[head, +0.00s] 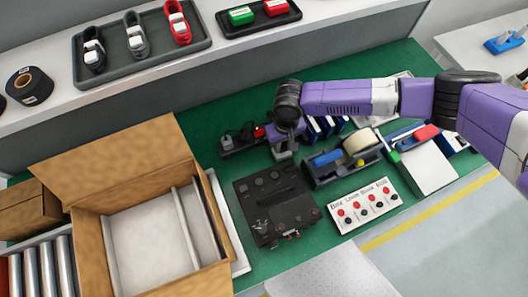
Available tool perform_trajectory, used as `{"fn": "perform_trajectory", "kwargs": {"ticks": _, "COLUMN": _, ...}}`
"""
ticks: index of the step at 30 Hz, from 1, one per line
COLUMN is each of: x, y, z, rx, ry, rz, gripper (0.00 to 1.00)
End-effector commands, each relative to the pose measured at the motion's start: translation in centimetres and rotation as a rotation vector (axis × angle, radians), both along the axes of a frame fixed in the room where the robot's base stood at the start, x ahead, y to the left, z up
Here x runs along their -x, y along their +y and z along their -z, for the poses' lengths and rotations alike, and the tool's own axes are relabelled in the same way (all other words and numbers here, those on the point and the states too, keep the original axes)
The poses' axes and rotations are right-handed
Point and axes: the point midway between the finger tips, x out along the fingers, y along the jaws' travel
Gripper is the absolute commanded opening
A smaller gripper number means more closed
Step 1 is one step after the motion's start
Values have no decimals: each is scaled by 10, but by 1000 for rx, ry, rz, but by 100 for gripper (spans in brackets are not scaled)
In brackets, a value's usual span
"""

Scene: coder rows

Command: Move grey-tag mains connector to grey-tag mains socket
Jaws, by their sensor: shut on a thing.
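My gripper (284,153) points down at the back of the green bench, at the right end of a dark strip (232,147) with a black piece and a red piece on it. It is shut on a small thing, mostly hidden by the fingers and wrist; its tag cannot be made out. I take it to be the grey-tag mains connector. The strip looks like a row of mains sockets, but I cannot tell which one has a grey tag. I cannot tell whether the held thing touches the strip.
A black machine (277,205) stands in front of my gripper. A grey caddy (322,178) and blue folders (318,129) are close on the right. A red-button panel (363,207) lies nearer. An open carton (150,250) is left. The shelf tray (142,60) holds coiled leads.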

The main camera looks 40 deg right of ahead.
Motion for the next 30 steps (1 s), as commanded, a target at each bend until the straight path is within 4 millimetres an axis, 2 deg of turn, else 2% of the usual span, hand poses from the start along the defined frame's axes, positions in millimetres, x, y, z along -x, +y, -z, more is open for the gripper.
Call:
{"fn": "perform_trajectory", "kwargs": {"ticks": 8, "x": 0, "y": 0, "z": -5, "rx": -1, "ry": 0, "rz": 1, "gripper": 0}}
{"fn": "perform_trajectory", "kwargs": {"ticks": 24, "x": 0, "y": 0, "z": -29, "rx": -2, "ry": -1, "rz": 1, "gripper": 0}}
{"fn": "perform_trajectory", "kwargs": {"ticks": 30, "x": 0, "y": 0, "z": -31, "rx": -1, "ry": 0, "rz": 1, "gripper": 0}}
